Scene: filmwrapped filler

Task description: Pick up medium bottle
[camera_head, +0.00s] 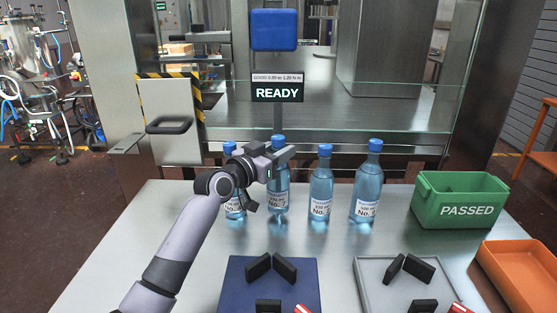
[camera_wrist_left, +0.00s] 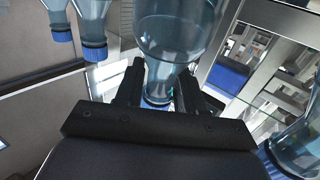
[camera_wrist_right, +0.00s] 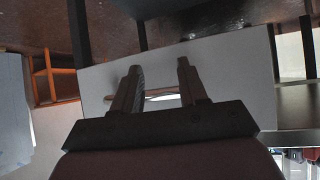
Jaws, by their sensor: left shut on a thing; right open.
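Four clear blue bottles with blue caps and white labels stand in a row on the metal table. My left gripper (camera_head: 279,160) is shut on the neck of the second bottle from the left (camera_head: 278,191), just under its cap. In the left wrist view this held bottle (camera_wrist_left: 178,35) is between the fingers (camera_wrist_left: 160,88). The leftmost bottle (camera_head: 235,205) is partly hidden by my left arm. The third bottle (camera_head: 321,188) is shorter than the rightmost bottle (camera_head: 367,185). My right gripper (camera_wrist_right: 162,85) is open and empty, outside the head view.
A green crate marked PASSED (camera_head: 460,188) stands at the right, with an orange tray (camera_head: 522,275) in front. A blue mat (camera_head: 238,275) and a grey tray (camera_head: 375,290) with black blocks lie at the front. A READY sign (camera_head: 277,91) stands behind the bottles.

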